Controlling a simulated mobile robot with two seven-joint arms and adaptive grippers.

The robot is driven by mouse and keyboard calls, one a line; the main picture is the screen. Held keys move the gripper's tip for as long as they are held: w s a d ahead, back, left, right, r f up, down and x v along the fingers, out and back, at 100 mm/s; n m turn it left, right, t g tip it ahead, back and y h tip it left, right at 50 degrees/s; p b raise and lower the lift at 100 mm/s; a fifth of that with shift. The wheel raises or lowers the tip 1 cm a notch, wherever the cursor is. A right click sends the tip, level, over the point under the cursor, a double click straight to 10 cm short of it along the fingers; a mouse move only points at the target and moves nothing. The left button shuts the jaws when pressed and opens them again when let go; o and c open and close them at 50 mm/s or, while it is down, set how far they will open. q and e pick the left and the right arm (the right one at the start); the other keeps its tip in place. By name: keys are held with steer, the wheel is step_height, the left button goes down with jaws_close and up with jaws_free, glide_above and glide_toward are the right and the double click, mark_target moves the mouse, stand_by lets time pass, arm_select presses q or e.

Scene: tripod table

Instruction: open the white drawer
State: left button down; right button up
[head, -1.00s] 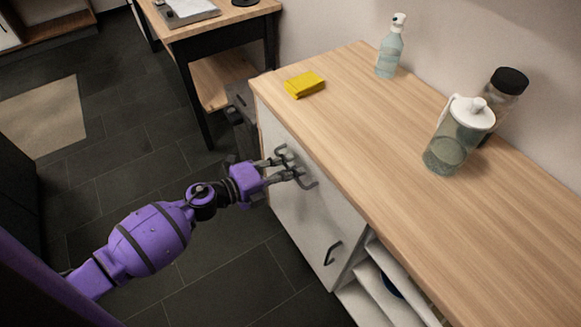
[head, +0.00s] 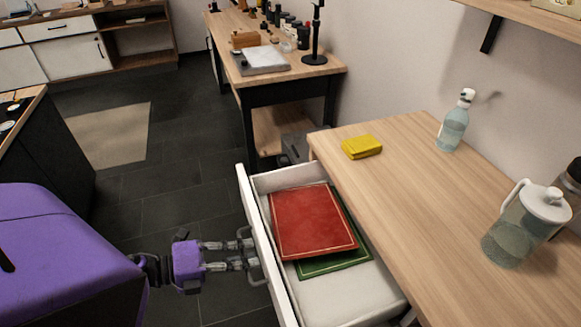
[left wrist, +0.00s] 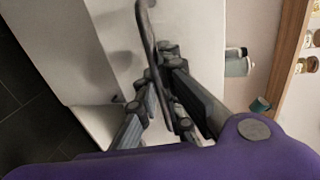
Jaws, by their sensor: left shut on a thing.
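The white drawer (head: 362,305) stands pulled out from under the wooden counter in the head view. A red book (head: 312,222) and a green book (head: 335,262) lie inside it. My left gripper (head: 248,257) is at the outer side of the drawer front (head: 262,238), shut on the drawer's dark handle. In the left wrist view the handle (left wrist: 148,35) runs between the fingers (left wrist: 170,95). My right gripper is not in view.
The wooden counter (head: 415,175) bears a yellow block (head: 361,147), a spray bottle (head: 454,122) and a lidded jug (head: 522,228). A second table (head: 235,55) with bottles stands behind. Dark floor (head: 190,145) is clear to the left of the drawer.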

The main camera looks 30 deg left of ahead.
arm_select(q)
steer(key=shift+f+v, duration=0.2)
steer(key=shift+v, duration=0.6)
steer(key=shift+f+v, duration=0.15)
steer(key=shift+v, duration=0.7)
steer(key=shift+f+v, duration=0.2)
steer(key=shift+v, duration=0.6)
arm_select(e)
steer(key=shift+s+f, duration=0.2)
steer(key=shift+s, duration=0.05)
arm_select(q)
steer(key=shift+s, duration=0.1)
steer(key=c, duration=1.9)
jaws_free()
steer(key=shift+o, duration=0.2)
steer(key=shift+a, duration=0.1)
steer(key=v, duration=1.2)
